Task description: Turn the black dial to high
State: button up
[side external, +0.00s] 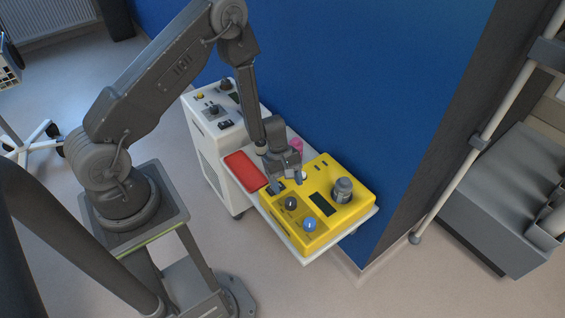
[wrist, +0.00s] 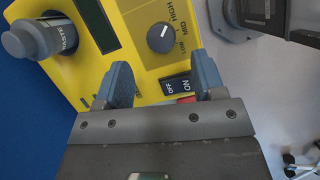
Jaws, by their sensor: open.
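The black dial (side external: 291,203) sits on top of the yellow unit (side external: 327,172), near its front left. In the wrist view the dial (wrist: 160,38) is a dark round knob beside the printed LOW, MID and HIGH. Its white mark points up and right in that view, toward the labels; the exact setting is hard to tell. My gripper (wrist: 162,77) is open and empty, its blue-grey fingers apart. The dial lies beyond the fingertips, not between them. In the side view my gripper (side external: 286,184) is over the unit, up and left of the dial.
A blue knob (side external: 309,224) is close to the dial. An OFF/ON rocker switch (wrist: 176,86) lies near the fingers. A grey WASTE canister (side external: 342,190) stands on the unit's right. A red tray (side external: 245,171) and a white cabinet (side external: 213,135) are to the left.

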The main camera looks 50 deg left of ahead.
jog(key=v, duration=0.7)
jog(key=shift+r, duration=0.35)
jog(key=shift+a, duration=0.1)
jog(key=s+d+r+m+t+y, duration=0.15)
jog(key=r+m, duration=0.25)
jog(key=r, duration=0.6)
jog(key=s+d+r+m+t, duration=0.1)
jog(key=d+r+m, duration=0.25)
jog(key=r, duration=0.55)
jog(key=s+r+m+t+y, duration=0.3)
jog(key=s+r+m, duration=0.5)
jog(key=s+r, duration=0.5)
jog(key=shift+s, duration=1.05)
jog(key=shift+o, duration=0.2)
jog(key=shift+w+t, duration=0.1)
jog(key=shift+t, duration=0.15)
